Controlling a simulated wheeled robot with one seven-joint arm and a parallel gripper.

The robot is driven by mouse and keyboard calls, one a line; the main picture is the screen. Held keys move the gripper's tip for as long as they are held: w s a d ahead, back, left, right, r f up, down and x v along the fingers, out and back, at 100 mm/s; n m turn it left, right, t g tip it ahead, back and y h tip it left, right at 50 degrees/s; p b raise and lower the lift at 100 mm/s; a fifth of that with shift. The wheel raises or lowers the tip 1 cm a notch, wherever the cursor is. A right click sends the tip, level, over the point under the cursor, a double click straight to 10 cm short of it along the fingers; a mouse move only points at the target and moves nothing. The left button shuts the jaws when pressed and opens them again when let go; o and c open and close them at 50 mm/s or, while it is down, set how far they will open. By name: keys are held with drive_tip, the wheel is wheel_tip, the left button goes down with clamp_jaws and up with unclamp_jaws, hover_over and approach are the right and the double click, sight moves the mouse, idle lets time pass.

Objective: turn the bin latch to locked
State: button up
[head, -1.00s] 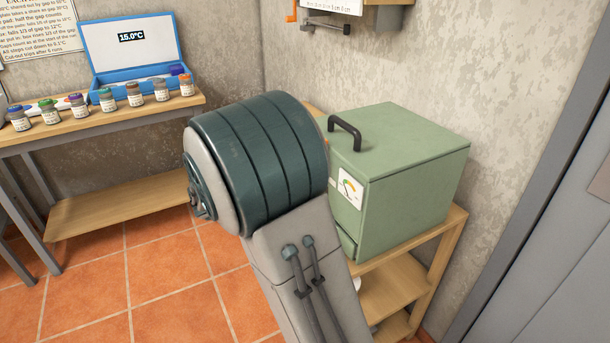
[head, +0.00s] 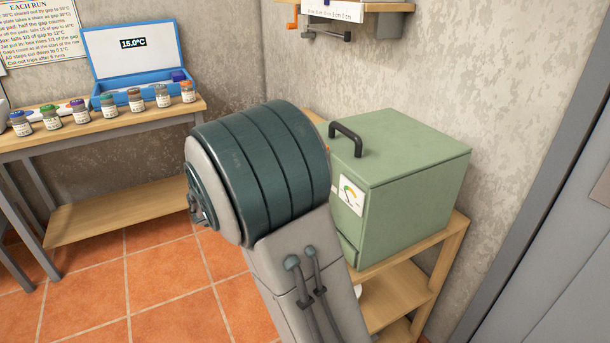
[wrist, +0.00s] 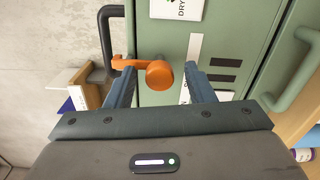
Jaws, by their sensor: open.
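The green bin (head: 420,190) stands on a wooden shelf at the right of the head view, with a black handle (head: 347,138) on its lid. In the wrist view, the bin's green front (wrist: 245,20) fills much of the picture. The orange latch has a round knob (wrist: 160,75) and an arm (wrist: 125,62) reaching left toward the black handle. My gripper (wrist: 163,80) is open, its two blue-grey fingers on either side of the latch knob. I cannot tell whether they touch it. In the head view my arm hides the gripper and latch.
The wooden shelf (head: 395,295) stands against the wall, beside a grey door (head: 570,210). A bench (head: 90,133) at left holds several small jars and a blue case (head: 135,60). A wall shelf (head: 385,8) hangs above the bin. Open tiled floor lies at lower left.

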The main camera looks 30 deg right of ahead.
drive_tip(key=a+p, duration=0.1)
drive_tip(key=a, duration=1.2)
drive_tip(key=shift+s+a, duration=0.25)
drive_tip(key=shift+a, duration=0.1)
drive_tip(key=s+d+r+g+y+p, duration=0.1)
drive_tip(key=s+d+r+y+p, duration=0.15)
drive_tip(key=s+y+p, duration=0.4)
drive_tip(key=s+d+r+g+y+p, duration=0.1)
drive_tip(key=s+d+r+y+p, duration=0.15)
drive_tip(key=s+y+p, duration=0.45)
drive_tip(key=s+a+r+m+t+y+p, duration=0.2)
drive_tip(key=s+a+r+t+y+p, duration=0.1)
drive_tip(key=s+a+r+t+y, duration=0.1)
drive_tip(key=shift+s+r+p, duration=0.25)
drive_tip(key=shift+r+p, duration=0.05)
drive_tip(key=shift+p, duration=0.1)
drive_tip(key=shift+y, duration=0.25)
